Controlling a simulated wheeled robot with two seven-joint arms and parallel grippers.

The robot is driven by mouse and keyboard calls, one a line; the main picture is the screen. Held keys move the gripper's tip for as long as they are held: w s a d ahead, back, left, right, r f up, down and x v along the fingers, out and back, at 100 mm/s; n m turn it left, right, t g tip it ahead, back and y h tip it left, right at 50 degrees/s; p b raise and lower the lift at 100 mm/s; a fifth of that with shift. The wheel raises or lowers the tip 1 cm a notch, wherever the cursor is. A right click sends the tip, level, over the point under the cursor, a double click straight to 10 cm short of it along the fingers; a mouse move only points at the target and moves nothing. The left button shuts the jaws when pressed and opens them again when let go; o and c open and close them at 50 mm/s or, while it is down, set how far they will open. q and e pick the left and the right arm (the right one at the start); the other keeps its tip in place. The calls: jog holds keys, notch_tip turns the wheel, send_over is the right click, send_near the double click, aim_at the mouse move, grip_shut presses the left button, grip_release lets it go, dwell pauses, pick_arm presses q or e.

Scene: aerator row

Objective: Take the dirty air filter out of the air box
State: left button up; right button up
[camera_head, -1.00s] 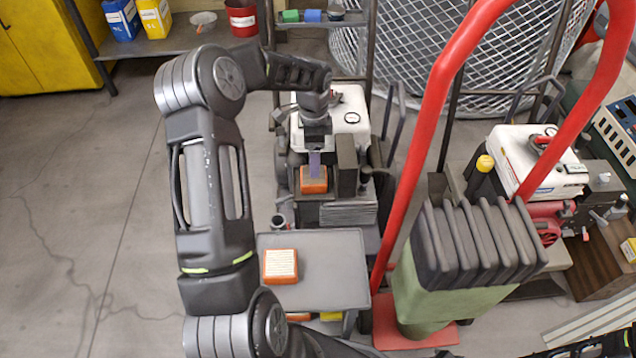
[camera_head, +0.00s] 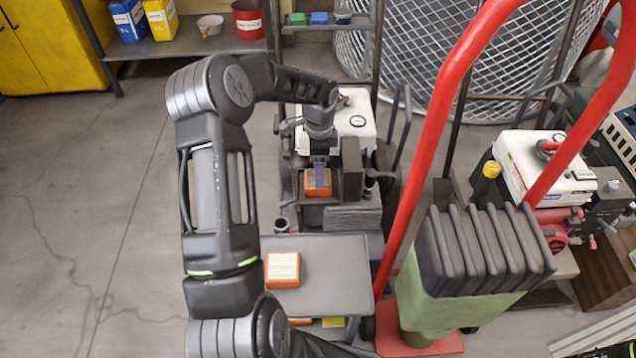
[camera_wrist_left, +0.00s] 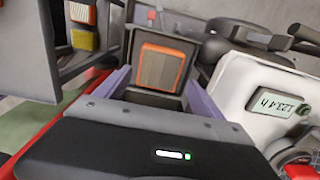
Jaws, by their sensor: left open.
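The dirty air filter (camera_head: 317,187), a block with an orange frame, sits in the open dark air box (camera_head: 350,170) of the white-topped engine. In the left wrist view the filter (camera_wrist_left: 160,67) shows its brownish pleated face and orange rim inside the box. My left gripper (camera_head: 319,166) is right at the filter, reaching in from above. In the wrist view its purple fingers (camera_wrist_left: 157,82) stand apart, one on each side of the filter's lower part. Whether they touch it I cannot tell.
A grey cart tray (camera_head: 335,275) in front of the engine holds a cleaner orange-framed filter (camera_head: 282,269). A red hand truck (camera_head: 440,110) with a green and black ribbed load (camera_head: 480,250) stands right of it. Another engine (camera_head: 535,165) is farther right. Floor at left is clear.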

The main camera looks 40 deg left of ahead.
pick_arm(q)
notch_tip(320, 180, down, 5)
jog(key=shift+s+f+b, duration=0.1)
jog(key=shift+f+b, duration=0.05)
jog(key=shift+b, duration=0.65)
jog(key=c, duration=1.1)
jog(key=shift+c, duration=0.2)
notch_tip(320, 180, up, 10)
jog(key=shift+r+p, duration=0.1)
jog(key=shift+p, duration=1.15)
